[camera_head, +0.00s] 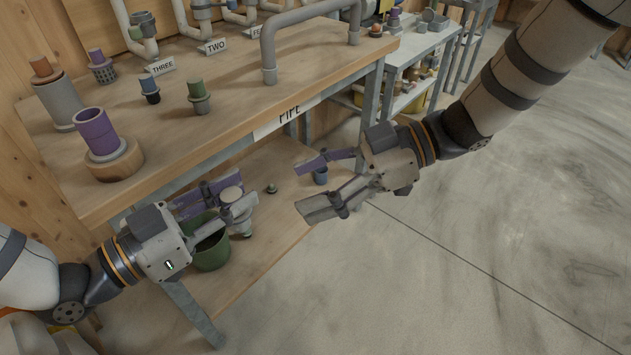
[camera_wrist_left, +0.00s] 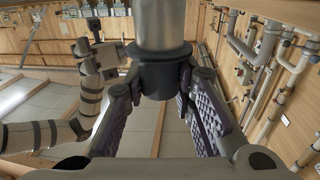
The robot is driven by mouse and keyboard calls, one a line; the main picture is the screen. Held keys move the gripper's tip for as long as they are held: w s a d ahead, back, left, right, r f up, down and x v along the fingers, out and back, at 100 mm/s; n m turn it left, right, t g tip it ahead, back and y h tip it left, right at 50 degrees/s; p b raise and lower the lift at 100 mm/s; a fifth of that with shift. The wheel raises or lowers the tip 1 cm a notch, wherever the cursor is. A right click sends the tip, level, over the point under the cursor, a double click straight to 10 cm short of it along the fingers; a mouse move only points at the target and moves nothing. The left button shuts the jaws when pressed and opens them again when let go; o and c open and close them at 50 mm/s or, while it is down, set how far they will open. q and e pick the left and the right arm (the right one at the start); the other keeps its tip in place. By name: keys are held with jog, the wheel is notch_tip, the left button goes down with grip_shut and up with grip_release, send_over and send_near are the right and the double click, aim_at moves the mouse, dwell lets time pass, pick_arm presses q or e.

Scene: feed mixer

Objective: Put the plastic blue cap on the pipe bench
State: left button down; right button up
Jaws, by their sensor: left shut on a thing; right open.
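The pipe bench (camera_head: 215,120) is a wooden-topped table with a PIPE label on its front edge. A small blue-topped dark piece (camera_head: 150,87) stands on it. Another small blue piece (camera_head: 320,177) is on the lower shelf, partly behind my right gripper; I cannot tell which blue piece is the cap. My left gripper (camera_head: 241,192), in front of the bench and above the shelf, is shut on a grey cylinder (camera_wrist_left: 160,25) with a dark collar (camera_wrist_left: 162,75). Only part of it shows in the head view. My right gripper (camera_head: 304,190) is open and empty, right of the left one.
The bench also holds a purple pipe piece on a wooden base (camera_head: 112,158), a green-topped piece (camera_head: 199,97), a grey cylinder with an orange top (camera_head: 57,100) and a grey bent pipe (camera_head: 300,25). A green bucket (camera_head: 212,252) is on the lower shelf (camera_head: 265,260). The floor at right is clear.

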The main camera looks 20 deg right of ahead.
jog(key=x, duration=1.2)
jog(key=shift+d, duration=0.1)
jog(key=c, duration=1.3)
pick_arm(q)
jog(key=c, duration=1.3)
grip_release()
